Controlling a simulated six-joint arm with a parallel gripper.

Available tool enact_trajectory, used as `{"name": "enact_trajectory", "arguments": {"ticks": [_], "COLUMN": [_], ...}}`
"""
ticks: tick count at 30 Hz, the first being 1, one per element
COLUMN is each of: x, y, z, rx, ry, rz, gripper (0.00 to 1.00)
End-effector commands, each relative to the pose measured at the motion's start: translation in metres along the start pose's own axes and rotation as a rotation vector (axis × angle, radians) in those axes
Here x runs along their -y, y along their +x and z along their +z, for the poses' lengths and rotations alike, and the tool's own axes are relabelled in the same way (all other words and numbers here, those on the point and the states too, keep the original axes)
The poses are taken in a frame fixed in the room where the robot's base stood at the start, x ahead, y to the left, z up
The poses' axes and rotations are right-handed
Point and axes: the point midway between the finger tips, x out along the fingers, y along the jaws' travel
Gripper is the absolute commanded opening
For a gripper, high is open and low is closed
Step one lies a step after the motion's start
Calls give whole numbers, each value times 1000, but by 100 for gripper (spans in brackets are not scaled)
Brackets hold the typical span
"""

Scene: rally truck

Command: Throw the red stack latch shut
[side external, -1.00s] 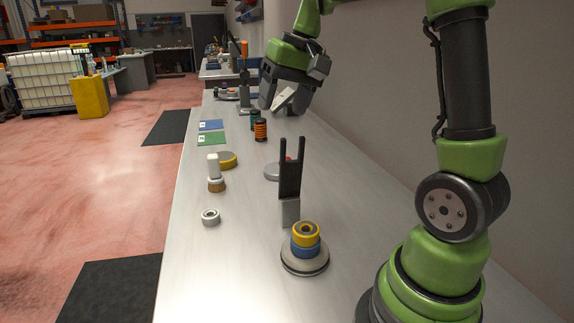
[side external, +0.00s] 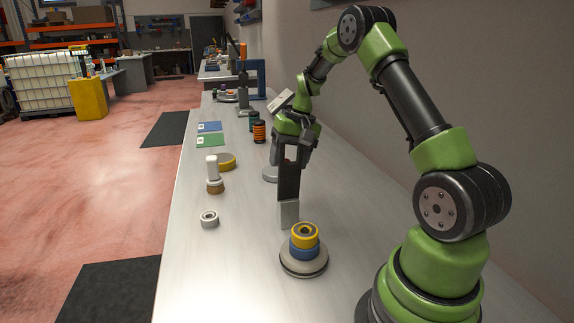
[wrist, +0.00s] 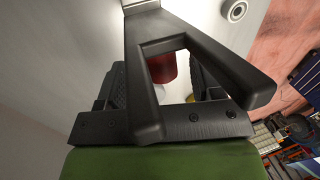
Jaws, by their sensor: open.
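The red piece (wrist: 162,68), which I take for the red stack latch, shows in the wrist view through the slot of a dark fork-shaped post. It appears between my two fingers. In the side view it is hidden behind the post and gripper. My gripper (side external: 289,155) is open and points down just behind the dark forked post (side external: 289,183). In the wrist view the ribbed fingers of my gripper (wrist: 158,78) stand apart on either side of the red piece. I cannot tell whether they touch it. A grey disc (side external: 269,174) lies low beside the gripper.
The forked post on its light grey foot stands close to my gripper. A yellow ring (side external: 305,230) and a blue ring (side external: 304,251) sit on a round base in front. An orange-black spool (side external: 259,131), a yellow disc (side external: 227,160) and a white ring (side external: 209,219) stand nearby.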

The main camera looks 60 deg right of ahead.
Motion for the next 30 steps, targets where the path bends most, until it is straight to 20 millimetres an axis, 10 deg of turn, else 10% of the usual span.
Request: {"name": "enact_trajectory", "arguments": {"ticks": [14, 22, 30], "x": [0, 0, 1], "y": [17, 17, 16], "z": [0, 0, 4], "rx": [-1, -1, -51], "ry": [0, 0, -17], "rz": [0, 0, -1], "gripper": [61, 0, 0]}}
